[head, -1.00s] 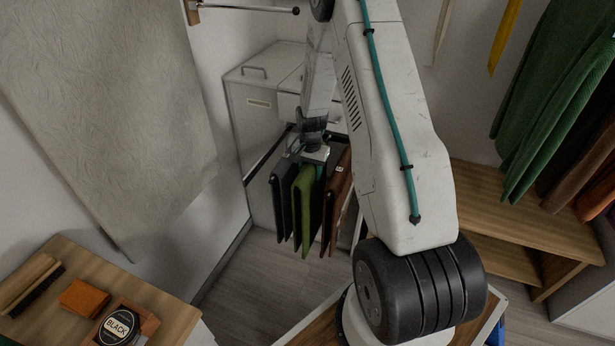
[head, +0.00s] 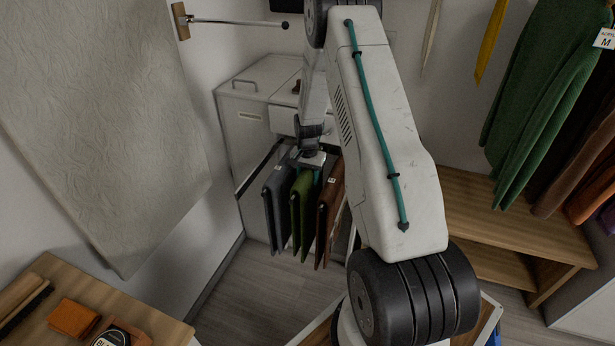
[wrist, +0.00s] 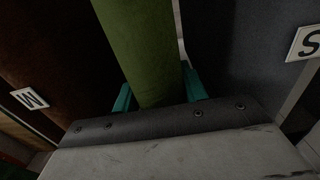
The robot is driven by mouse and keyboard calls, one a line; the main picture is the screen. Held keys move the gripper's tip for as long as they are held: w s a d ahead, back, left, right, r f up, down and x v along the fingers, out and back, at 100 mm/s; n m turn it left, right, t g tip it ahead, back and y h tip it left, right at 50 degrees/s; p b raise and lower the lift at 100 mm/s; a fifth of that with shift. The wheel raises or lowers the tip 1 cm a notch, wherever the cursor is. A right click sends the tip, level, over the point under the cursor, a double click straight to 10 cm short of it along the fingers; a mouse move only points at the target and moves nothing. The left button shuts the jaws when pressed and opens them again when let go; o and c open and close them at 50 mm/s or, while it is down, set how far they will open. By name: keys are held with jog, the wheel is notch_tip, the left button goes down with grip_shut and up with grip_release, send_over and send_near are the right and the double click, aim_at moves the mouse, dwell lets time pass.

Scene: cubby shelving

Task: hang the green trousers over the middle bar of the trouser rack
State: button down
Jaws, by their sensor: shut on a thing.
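The green trousers (head: 302,205) hang folded between dark grey trousers (head: 277,205) on the left and brown trousers (head: 329,205) on the right, at the trouser rack (head: 262,166). My gripper (head: 312,170) is at the top of the green trousers. In the wrist view, the teal fingers of my gripper (wrist: 158,92) sit on both sides of the green cloth (wrist: 145,45), shut on it. The middle bar is hidden under the cloth and the gripper, so I cannot tell whether the trousers rest on it.
A white cabinet (head: 245,110) stands behind the rack. A wall rod (head: 235,22) juts out at upper left. A wooden table (head: 110,310) is at lower left, and a wooden bench (head: 520,225) stands at right below hanging clothes (head: 550,90). Floor below the rack is clear.

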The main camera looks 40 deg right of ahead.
jog(key=c, duration=0.7)
grip_release()
